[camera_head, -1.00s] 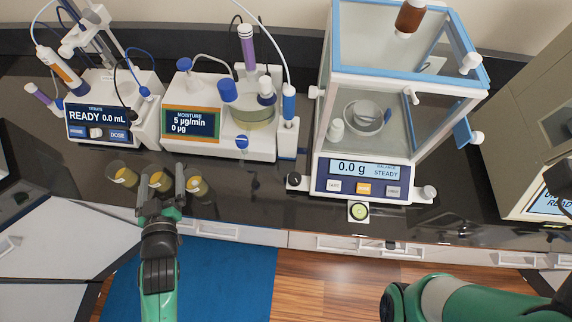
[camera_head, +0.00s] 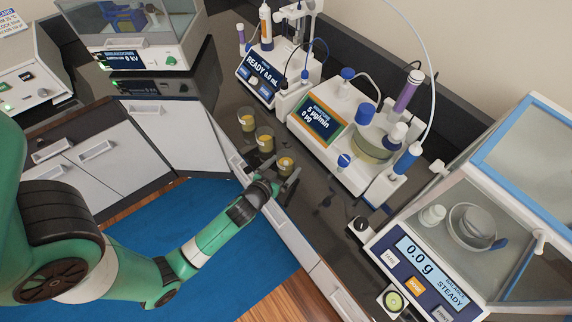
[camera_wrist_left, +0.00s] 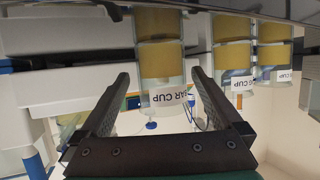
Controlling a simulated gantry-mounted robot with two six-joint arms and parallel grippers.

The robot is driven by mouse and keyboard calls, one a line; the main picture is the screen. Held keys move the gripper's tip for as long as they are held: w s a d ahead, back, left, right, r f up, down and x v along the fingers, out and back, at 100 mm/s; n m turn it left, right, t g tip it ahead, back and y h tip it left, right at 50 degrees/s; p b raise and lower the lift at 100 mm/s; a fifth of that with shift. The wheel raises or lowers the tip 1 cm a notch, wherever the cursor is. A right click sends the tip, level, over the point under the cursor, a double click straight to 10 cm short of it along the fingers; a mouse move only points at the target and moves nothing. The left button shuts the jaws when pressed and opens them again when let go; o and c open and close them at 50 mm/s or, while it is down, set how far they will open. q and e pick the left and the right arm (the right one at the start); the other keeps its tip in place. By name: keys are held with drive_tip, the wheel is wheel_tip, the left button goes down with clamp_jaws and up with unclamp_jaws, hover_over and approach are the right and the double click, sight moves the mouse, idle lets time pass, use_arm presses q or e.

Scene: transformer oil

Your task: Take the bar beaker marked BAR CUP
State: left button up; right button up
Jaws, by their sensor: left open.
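Three small beakers with yellowish oil stand in a row along the counter's front edge. In the wrist view, the beaker marked BAR CUP (camera_wrist_left: 161,72) is between and just beyond the open fingers of my left gripper (camera_wrist_left: 163,85). It appears to be the nearest beaker (camera_head: 286,163) in the head view, where my left gripper (camera_head: 277,180) is open at its front side, holding nothing. The other two beakers, the middle one (camera_head: 265,139) and the far one (camera_head: 246,119), stand beyond it. Their labels are only partly readable. My right gripper is out of view.
A moisture titrator (camera_head: 330,125) stands close behind the beakers, with another titrator (camera_head: 268,75) beside it. A balance (camera_head: 425,265) reading 0.0 g is at the right. Dark bare counter (camera_head: 318,190) lies right of the beakers. Drawers (camera_head: 185,135) front the counter.

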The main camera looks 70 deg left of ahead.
sight(290, 152)
use_arm(q)
drive_tip(key=x, duration=0.5)
drive_tip(key=shift+a+r, duration=0.15)
drive_tip(key=shift+r, duration=0.25)
drive_tip(key=c, duration=1.5)
drive_tip(key=shift+c, duration=0.3)
drive_tip(key=shift+r, duration=0.1)
drive_tip(key=shift+r, duration=0.55)
drive_tip(key=r, duration=0.1)
drive_tip(key=r+p, duration=0.1)
drive_tip(key=shift+s+r, duration=0.2)
drive_tip(key=shift+r, duration=0.2)
drive_tip(key=a+r+p+v, duration=0.2)
drive_tip(key=p+v, duration=0.1)
drive_tip(key=v, duration=1.3)
drive_tip(key=shift+r, duration=0.35)
